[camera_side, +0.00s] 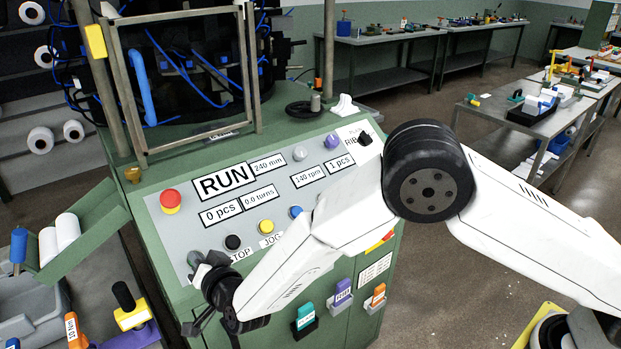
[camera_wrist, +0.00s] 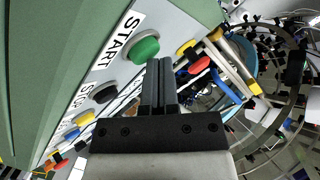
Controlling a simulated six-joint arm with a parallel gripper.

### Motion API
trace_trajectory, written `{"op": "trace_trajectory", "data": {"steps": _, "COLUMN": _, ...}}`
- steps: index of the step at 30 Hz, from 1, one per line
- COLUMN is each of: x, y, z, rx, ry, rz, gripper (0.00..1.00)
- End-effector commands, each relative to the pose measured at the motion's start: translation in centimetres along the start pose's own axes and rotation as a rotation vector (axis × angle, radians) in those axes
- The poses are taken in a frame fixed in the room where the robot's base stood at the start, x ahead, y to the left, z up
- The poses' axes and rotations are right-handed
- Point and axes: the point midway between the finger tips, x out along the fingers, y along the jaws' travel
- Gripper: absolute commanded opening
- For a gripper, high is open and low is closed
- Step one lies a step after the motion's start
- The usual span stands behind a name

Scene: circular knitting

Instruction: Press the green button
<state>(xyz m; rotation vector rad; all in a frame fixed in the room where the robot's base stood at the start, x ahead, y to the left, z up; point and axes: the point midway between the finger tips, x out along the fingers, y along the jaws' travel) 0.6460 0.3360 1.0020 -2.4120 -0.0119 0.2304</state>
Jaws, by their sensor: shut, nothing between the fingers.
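The green button (camera_wrist: 145,47) shows in the wrist view on the grey panel, beside a white START label (camera_wrist: 118,38). My gripper (camera_wrist: 160,64) is shut and empty. Its fingertips appear just beside and below the green button in that view; I cannot tell whether they touch it. In the side view my gripper (camera_side: 203,262) is over the panel's lower left corner, left of the black button (camera_side: 233,242), and it hides the green button there.
The panel (camera_side: 205,236) also carries a yellow button (camera_side: 266,227), a blue button (camera_side: 296,212) and a red emergency knob (camera_side: 171,201). A RUN display (camera_side: 223,182) sits above. Holders with coloured tags, including a teal one (camera_side: 305,317), are on the cabinet front below.

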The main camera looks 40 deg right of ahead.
Motion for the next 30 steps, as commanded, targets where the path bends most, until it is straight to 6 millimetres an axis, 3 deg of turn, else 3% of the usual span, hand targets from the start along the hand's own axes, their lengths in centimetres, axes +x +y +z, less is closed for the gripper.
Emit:
{"op": "trace_trajectory", "data": {"steps": 8, "x": -0.4, "y": -0.4, "z": -0.3, "rx": 0.001, "ry": 0.001, "rz": -0.002, "gripper": 0.0}}
{"op": "trace_trajectory", "data": {"steps": 30, "x": -3.9, "y": -2.9, "z": -2.9, "rx": 0.001, "ry": 0.002, "rz": -0.001, "gripper": 0.0}}
